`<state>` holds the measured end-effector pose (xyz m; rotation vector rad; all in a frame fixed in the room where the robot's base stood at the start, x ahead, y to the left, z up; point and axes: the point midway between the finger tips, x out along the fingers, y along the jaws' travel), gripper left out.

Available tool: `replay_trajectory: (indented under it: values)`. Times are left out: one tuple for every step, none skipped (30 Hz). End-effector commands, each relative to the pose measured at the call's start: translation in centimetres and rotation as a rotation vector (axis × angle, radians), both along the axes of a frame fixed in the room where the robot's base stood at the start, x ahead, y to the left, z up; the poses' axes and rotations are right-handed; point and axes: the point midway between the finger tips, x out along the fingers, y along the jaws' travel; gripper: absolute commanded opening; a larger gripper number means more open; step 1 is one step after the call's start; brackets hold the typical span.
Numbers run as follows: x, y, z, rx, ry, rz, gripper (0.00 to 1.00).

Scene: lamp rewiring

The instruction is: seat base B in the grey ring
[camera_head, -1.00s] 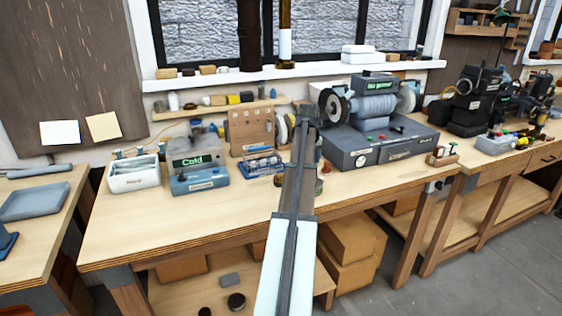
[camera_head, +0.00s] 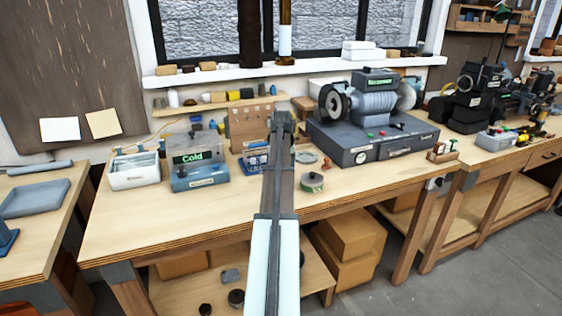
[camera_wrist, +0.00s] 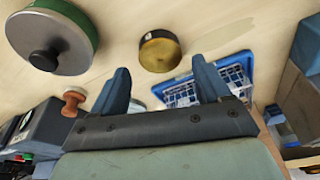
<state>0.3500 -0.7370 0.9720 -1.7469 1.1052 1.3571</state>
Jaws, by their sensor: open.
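In the wrist view my gripper (camera_wrist: 162,70) is open and empty, its two blue-grey fingers apart. A short round piece with a brass-coloured face (camera_wrist: 159,51) lies just beyond the fingertips. A larger green-sided round piece with a grey top and dark knob (camera_wrist: 52,45) is at upper left; it also shows in the head view (camera_head: 312,182), right of my arm. No letter is readable, so I cannot tell which is base B. A flat greyish round item (camera_head: 306,157), possibly the grey ring, lies behind the green piece. In the head view my arm hides the fingers and the brass-faced piece.
A blue basket (camera_wrist: 180,94) is close by the right finger. The grinder (camera_head: 372,135) stands behind right, and a small brown knobbed piece (camera_wrist: 73,101) is near the left finger. The "Cold" unit (camera_head: 199,165) and white box (camera_head: 134,172) stand left. The front bench top is clear.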

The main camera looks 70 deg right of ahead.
Motion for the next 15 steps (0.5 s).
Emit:
replay_trajectory:
  values:
    - [0.1, -0.1, -0.5, 0.001, 0.0, 0.0, 0.77]
    - [0.1, -0.2, -0.7, 0.0, 0.0, 0.0, 0.77]
    - [0.1, -0.2, -1.0, 0.0, 0.0, 0.0, 0.77]
    - [0.1, -0.3, -1.3, 0.001, 0.0, 0.0, 0.77]
    - [0.2, -0.3, -1.5, 0.001, 0.0, 0.0, 0.77]
    - [0.2, -0.4, -1.8, 0.001, 0.001, 0.001, 0.77]
    - [0.2, -0.5, -2.0, 0.001, 0.001, 0.001, 0.77]
    - [0.2, -0.5, -2.2, 0.001, 0.001, 0.001, 0.77]
    - [0.3, -0.6, -2.4, 0.001, 0.001, 0.001, 0.77]
    - [0.3, -0.6, -2.6, 0.0, 0.0, 0.001, 0.77]
    - [0.3, -0.7, -2.8, 0.0, 0.0, 0.001, 0.77]
    - [0.3, -0.7, -3.0, 0.0, 0.0, 0.001, 0.77]
    - [0.4, -0.7, -3.2, 0.0, 0.0, 0.001, 0.77]
    - [0.4, -0.8, -3.3, 0.0, 0.0, 0.001, 0.77]
    - [0.4, -0.8, -3.5, 0.0, 0.0, 0.001, 0.77]
